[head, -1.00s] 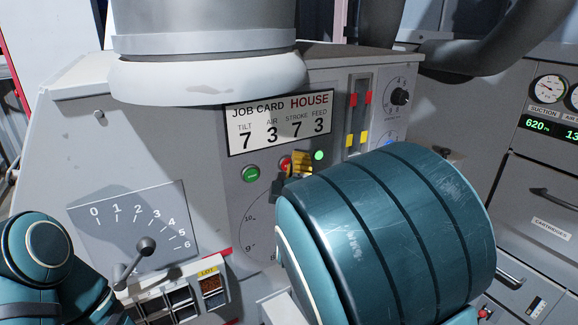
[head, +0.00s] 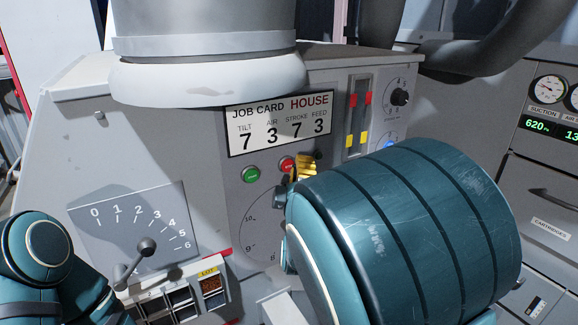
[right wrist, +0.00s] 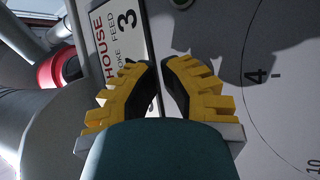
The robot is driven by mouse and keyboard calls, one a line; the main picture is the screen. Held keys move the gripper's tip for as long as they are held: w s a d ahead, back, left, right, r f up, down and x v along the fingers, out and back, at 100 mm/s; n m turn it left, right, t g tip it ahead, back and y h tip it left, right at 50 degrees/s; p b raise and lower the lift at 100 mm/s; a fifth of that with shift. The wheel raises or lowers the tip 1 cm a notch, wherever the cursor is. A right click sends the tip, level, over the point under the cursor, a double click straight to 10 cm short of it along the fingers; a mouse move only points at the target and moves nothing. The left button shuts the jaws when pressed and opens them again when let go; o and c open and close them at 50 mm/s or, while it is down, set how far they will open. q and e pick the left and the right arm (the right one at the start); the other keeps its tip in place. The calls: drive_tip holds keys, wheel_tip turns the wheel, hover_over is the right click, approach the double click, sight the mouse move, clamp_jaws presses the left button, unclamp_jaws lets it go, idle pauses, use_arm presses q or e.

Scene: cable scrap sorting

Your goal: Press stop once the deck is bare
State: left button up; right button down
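The red button (head: 286,163) sits on the grey machine panel (head: 190,145), right of the green button (head: 251,174). I cannot read their labels. My right gripper (head: 304,167) is just right of the red button in the head view, overlapping its edge; I cannot tell whether they touch. In the right wrist view its yellow fingers (right wrist: 160,68) come together at the tips with almost no gap, and nothing shows between them. Neither button is clear there. My left gripper is out of view; only teal left arm links show at lower left. I cannot make out the deck.
A job card (head: 278,124) reads 7, 3, 7, 3. A lever (head: 146,247) stands by a 0–6 scale. A tray marked LOT (head: 210,287) holds brown material. A thick pale cylinder (head: 207,75) overhangs the panel. My right arm hides much of the lower right.

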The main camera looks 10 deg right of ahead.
drive_tip(key=s, duration=0.1)
drive_tip(key=s+d, duration=0.1)
drive_tip(key=s, duration=0.1)
drive_tip(key=s+d+p, duration=0.1)
drive_tip(key=shift+s, duration=0.35)
drive_tip(key=shift+a, duration=0.1)
idle(0.7)
